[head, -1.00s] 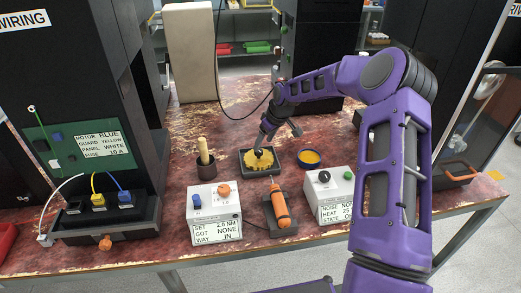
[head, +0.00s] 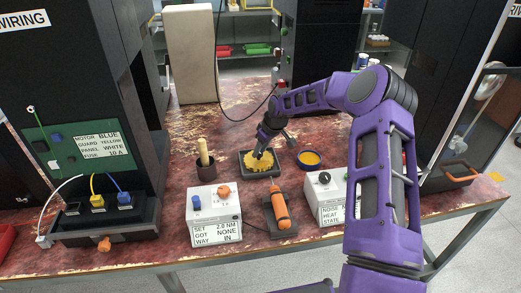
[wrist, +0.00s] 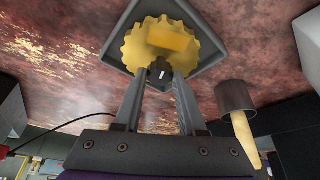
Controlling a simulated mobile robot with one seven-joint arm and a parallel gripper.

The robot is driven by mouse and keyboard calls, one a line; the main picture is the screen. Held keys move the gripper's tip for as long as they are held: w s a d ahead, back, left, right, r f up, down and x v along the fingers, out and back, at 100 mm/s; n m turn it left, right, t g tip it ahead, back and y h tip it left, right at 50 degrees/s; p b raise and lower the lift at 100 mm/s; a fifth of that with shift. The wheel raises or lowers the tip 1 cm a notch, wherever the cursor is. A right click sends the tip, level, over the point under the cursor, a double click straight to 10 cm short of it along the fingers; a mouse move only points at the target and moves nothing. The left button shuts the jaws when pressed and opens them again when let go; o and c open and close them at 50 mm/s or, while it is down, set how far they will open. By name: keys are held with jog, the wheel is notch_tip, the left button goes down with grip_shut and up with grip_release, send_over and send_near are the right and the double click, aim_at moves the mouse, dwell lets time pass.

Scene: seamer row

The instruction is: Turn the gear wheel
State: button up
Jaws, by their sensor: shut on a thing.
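The yellow toothed gear wheel (head: 263,166) lies in a dark square tray (head: 247,173) on the worn red table. My gripper (head: 258,153) reaches down to the wheel from behind and to its right. In the wrist view, the gear wheel (wrist: 133,50) shows a lighter yellow block on it and a small dark hub with a white mark. The fingers of my gripper (wrist: 160,76) close together on that hub at the wheel's edge in the picture. The exact contact is partly hidden by the fingertips.
In front are a white torque box (head: 214,212), an orange tool (head: 280,207) and another white box (head: 325,200).

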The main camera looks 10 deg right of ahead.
grip_shut()
jog(key=shift+a+f+m+h+b, duration=0.2)
jog(key=shift+m+h+b, duration=0.3)
jog(key=shift+m+b, duration=0.65)
jog(key=shift+s+m+h+b, duration=0.1)
jog(key=shift+m+h+b, duration=0.3)
jog(key=shift+m, duration=0.45)
jog(key=shift+r+m+t, duration=0.2)
jog(key=shift+m+t, duration=0.1)
jog(key=shift+m, duration=0.1)
jog(key=o, duration=1)
grip_release()
jog(key=p+v, duration=0.2)
jog(key=v, duration=1.5)
jog(key=shift+r, duration=0.2)
